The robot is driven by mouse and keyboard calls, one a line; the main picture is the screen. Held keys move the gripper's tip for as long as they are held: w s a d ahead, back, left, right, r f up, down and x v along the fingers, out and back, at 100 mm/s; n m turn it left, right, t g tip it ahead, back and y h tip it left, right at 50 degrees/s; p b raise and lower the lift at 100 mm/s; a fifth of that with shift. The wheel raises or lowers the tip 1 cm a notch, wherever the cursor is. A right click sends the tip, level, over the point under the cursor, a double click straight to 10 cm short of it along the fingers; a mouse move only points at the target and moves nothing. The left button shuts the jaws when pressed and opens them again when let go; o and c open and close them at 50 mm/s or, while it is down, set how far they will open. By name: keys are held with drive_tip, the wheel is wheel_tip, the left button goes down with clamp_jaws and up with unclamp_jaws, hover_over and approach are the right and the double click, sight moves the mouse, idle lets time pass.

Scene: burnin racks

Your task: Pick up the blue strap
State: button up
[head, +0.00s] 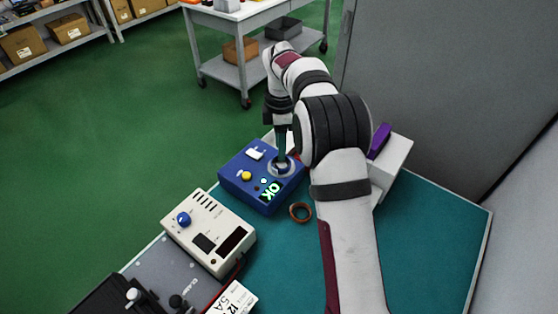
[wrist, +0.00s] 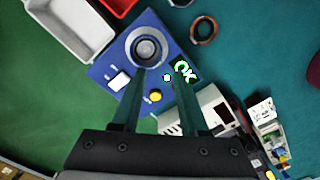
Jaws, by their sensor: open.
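I cannot make out a blue strap in either view. My gripper (head: 282,156) points down over the round grey pad of the blue tester box (head: 236,181), and in the head view my arm covers part of that area. In the wrist view my gripper (wrist: 161,70) is open, with its two teal fingers apart and nothing seen between them. The round pad (wrist: 146,47) shows beyond the fingertips. The tester has a yellow button, a white switch and a lit "OK" display. Whether the fingers touch it, I cannot tell.
A brown ring (head: 300,213) lies on the teal mat near the tester. A cream meter box (head: 208,231) stands front left. A white box (head: 396,160) with a purple item (head: 380,141) is right of my arm. A white tray (wrist: 92,40) shows in the wrist view.

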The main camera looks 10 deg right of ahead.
sight(281, 169)
wheel_tip(281, 169, down, 8)
drive_tip(key=shift+d+f, duration=0.1)
clamp_jaws()
idle(0.4)
